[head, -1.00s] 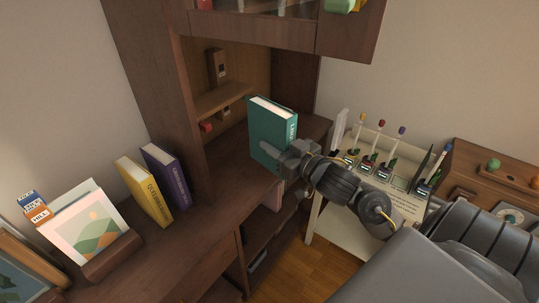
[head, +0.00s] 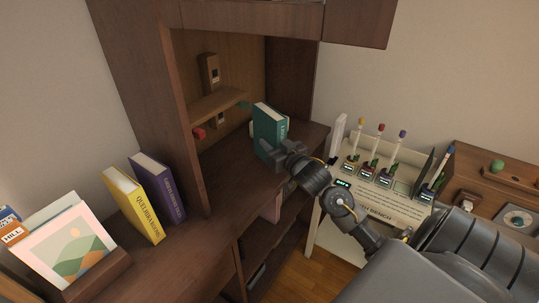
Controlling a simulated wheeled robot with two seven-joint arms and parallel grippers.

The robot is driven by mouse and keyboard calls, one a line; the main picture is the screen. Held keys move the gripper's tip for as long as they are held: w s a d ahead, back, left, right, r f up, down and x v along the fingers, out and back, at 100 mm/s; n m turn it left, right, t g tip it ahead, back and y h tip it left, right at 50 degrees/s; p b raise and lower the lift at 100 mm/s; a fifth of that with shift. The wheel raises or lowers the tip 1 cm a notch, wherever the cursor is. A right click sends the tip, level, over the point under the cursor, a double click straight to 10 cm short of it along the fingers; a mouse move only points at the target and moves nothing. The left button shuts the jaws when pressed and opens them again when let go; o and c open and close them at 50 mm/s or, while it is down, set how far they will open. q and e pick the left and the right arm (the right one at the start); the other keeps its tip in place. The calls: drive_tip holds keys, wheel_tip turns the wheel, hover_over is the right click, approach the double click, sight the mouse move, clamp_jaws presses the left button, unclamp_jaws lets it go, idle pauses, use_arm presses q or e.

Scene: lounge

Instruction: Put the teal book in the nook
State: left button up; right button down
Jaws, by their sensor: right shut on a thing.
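The teal book (head: 268,132) is upright in the head view, at the right part of the nook (head: 228,146) opening in the dark wood cabinet. My right gripper (head: 272,158) is shut on the lower part of its near side. I cannot tell whether the book's bottom touches the desk surface. The nook has a small wooden shelf inside, and its right side is partly hidden behind the book. My left gripper is not in view.
A yellow book (head: 134,205) and a purple book (head: 159,186) stand on the desk (head: 196,240) left of the nook. A picture holder (head: 95,276) is at lower left. A white bench (head: 372,208) with several coloured-top tubes stands at right.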

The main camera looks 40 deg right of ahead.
drive_tip(key=shift+w+d+f, duration=0.25)
drive_tip(key=shift+w+f, duration=0.25)
drive_tip(key=shift+f, duration=0.05)
drive_tip(key=shift+w+d+f, duration=0.15)
drive_tip(key=shift+w+f, duration=0.3)
drive_tip(key=shift+f, duration=0.1)
drive_tip(key=f, duration=0.3)
drive_tip(key=shift+w+d+f, duration=0.1)
drive_tip(key=shift+w, duration=0.1)
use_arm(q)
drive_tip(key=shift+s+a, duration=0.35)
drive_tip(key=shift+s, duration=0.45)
use_arm(e)
drive_tip(key=shift+f, duration=0.15)
drive_tip(key=shift+f, duration=0.15)
drive_tip(key=c, duration=1)
unclamp_jaws()
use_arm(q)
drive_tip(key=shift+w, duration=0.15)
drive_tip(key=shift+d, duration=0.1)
